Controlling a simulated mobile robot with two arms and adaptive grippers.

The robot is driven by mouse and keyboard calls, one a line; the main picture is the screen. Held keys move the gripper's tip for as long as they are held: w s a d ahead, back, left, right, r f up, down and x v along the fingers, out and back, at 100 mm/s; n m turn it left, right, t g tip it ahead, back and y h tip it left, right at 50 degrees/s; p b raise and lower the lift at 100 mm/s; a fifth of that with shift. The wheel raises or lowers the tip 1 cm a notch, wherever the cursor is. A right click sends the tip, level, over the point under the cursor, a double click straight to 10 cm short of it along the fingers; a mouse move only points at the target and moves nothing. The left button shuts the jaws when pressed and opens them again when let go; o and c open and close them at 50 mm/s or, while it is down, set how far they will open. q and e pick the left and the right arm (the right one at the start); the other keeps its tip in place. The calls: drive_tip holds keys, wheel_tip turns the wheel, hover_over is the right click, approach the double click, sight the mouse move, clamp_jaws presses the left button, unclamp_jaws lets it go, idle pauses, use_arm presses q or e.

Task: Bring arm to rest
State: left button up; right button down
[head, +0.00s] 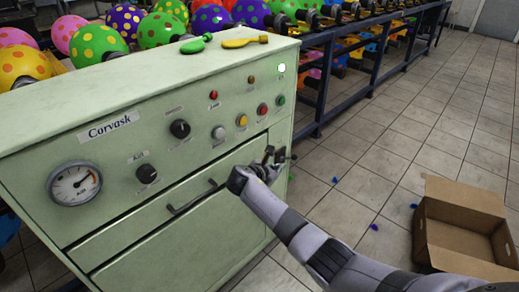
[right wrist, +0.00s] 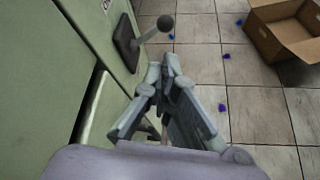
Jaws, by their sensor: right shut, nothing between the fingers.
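My right arm comes in from the lower right in the head view. My right gripper (head: 262,165) is at the front right corner of the green Corvask machine (head: 110,160). In the right wrist view the right gripper (right wrist: 165,66) has its fingertips together with nothing between them. A lever with a round knob (right wrist: 165,23) sticks out from the machine's side, just beyond the fingertips and apart from them in that view. My left gripper is not in view.
An open cardboard box (head: 465,228) stands on the tiled floor at the right. Small blue scraps (head: 374,227) lie on the floor. A green balloon (head: 196,43) and a yellow balloon (head: 244,42) lie flat on the machine top. A rack (head: 375,62) stands behind.

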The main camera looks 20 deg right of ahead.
drive_tip(key=s+a+f+m+g+y+p, duration=0.1)
drive_tip(key=s+a+f+m+y+p, duration=0.15)
drive_tip(key=s+f, duration=0.6)
drive_tip(key=s+a+f+m+g+y+p, duration=0.1)
drive_tip(key=s+a+f+m+y+p, duration=0.15)
drive_tip(key=s+f, duration=0.65)
drive_tip(key=s+a+f+m+g+y+p, duration=0.15)
drive_tip(key=s+f+p, duration=0.25)
drive_tip(key=s+f, duration=0.5)
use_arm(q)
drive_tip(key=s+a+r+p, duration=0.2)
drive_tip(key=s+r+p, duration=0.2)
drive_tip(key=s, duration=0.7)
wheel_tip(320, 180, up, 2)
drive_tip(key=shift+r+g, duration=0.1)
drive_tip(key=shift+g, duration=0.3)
use_arm(e)
drive_tip(key=s+a+f+m+y, duration=0.1)
drive_tip(key=s+f+m, duration=0.1)
drive_tip(key=s, duration=0.9)
drive_tip(key=s+a+f+m+g+y, duration=0.1)
drive_tip(key=s+f+m, duration=0.2)
drive_tip(key=s, duration=0.8)
drive_tip(key=s+a+f+m+g+y, duration=0.1)
drive_tip(key=s+f+m, duration=0.1)
drive_tip(key=s+m, duration=0.4)
drive_tip(key=s, duration=0.5)
drive_tip(key=shift+s+a+f+y, duration=0.25)
drive_tip(key=shift+s+f+y, duration=0.1)
